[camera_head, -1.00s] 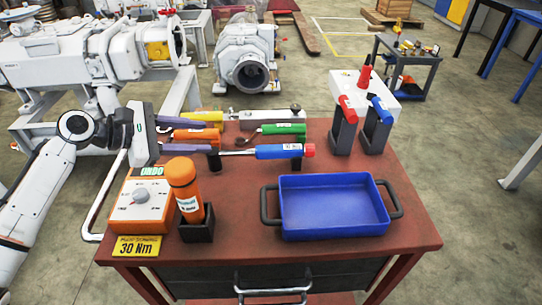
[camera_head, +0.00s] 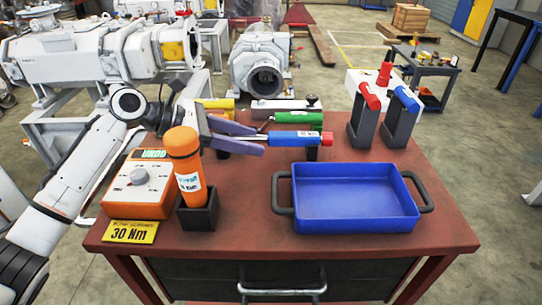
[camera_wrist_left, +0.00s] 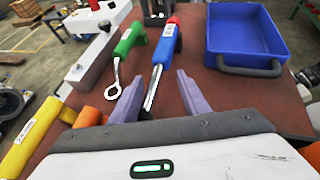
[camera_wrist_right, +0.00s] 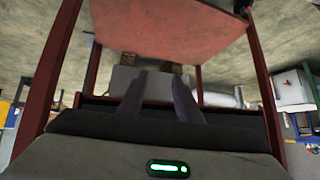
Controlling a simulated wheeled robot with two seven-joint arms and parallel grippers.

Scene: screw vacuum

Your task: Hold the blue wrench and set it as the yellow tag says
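The blue wrench (camera_head: 297,138) lies across the table with a red end cap on its right; its metal shaft points left. It also shows in the left wrist view (camera_wrist_left: 165,45). My left gripper (camera_head: 260,142) is open, its two purple fingers spread either side of the shaft; in the left wrist view (camera_wrist_left: 157,88) I see gaps beside it. The yellow tag (camera_head: 131,231) reads "30 Nm". Behind it is an orange box with a knob (camera_head: 140,188); its small green display is not clearly readable. My right gripper (camera_wrist_right: 157,90) is open and empty, seen only in its wrist view.
A blue tray (camera_head: 350,222) with dark handles is at the right. A green wrench (camera_head: 300,119) lies just behind the blue one. An orange bottle-shaped tool (camera_head: 184,165) stands in a black holder near the left arm. Red and blue drivers (camera_head: 370,96) stand at the back right.

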